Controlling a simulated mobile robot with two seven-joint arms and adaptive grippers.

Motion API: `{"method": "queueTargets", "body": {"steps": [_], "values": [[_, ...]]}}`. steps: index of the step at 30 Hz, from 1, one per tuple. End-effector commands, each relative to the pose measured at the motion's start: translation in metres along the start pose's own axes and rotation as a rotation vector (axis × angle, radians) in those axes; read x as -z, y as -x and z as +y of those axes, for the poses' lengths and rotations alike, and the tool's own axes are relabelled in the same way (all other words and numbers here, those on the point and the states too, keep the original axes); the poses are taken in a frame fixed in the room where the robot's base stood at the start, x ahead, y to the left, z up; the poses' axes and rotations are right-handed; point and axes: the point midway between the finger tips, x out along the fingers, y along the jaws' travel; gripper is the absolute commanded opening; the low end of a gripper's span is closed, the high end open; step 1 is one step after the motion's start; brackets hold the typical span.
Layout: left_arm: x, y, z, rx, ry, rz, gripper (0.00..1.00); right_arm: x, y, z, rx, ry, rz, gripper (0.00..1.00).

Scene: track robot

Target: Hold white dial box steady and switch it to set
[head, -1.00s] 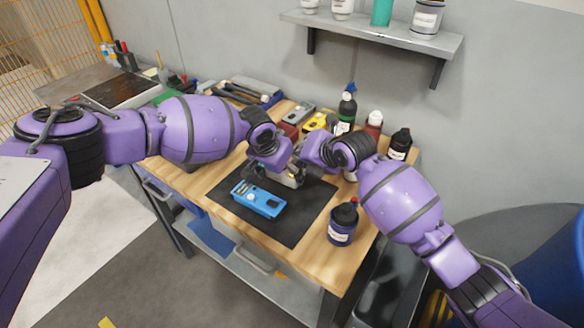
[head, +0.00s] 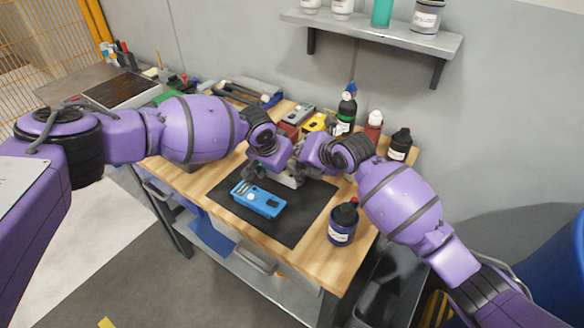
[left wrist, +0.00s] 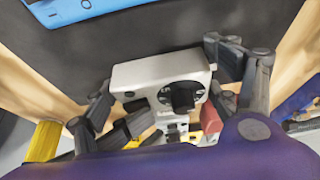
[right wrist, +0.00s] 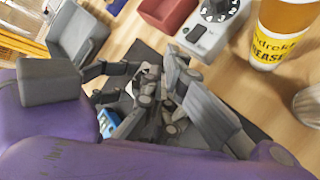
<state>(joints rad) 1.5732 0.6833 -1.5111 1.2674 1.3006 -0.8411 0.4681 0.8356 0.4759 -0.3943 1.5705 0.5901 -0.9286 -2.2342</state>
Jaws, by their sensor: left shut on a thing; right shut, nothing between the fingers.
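The white dial box (left wrist: 135,76) is between the fingers of my left gripper (left wrist: 172,92) in the left wrist view, with its black dial (left wrist: 183,96) in plain sight. My left gripper is shut on the box from both sides. In the head view my left gripper (head: 270,174) and the box are over the black mat, and the hands hide most of the box. My right gripper (head: 297,172) is close beside it there. In the right wrist view my right gripper (right wrist: 150,88) is shut and empty; whether it touches the dial is hidden.
A blue device (head: 258,198) lies on the black mat (head: 289,231) in front of the hands. A dark blue bottle (head: 342,226) stands right of the mat. Red, grey and yellow (head: 316,122) boxes and several bottles stand behind. The mat's front part is clear.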

Motion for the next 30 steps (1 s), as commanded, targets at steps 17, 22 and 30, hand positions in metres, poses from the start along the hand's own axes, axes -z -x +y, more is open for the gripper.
{"method": "queueTargets", "body": {"steps": [17, 22, 30], "values": [[-0.001, -0.001, 0.0, 0.0, -0.001, -0.002, 0.39, -0.007, 0.01, 0.007, 0.001, -0.001, 0.001, 0.0], [-0.001, -0.001, 0.0, 0.0, -0.001, -0.002, 0.39, -0.008, 0.011, 0.007, 0.0, 0.0, 0.0, 0.0], [-0.001, -0.001, 0.0, 0.0, 0.0, -0.001, 0.39, -0.019, 0.026, 0.018, 0.001, 0.002, -0.001, 0.0]]}}
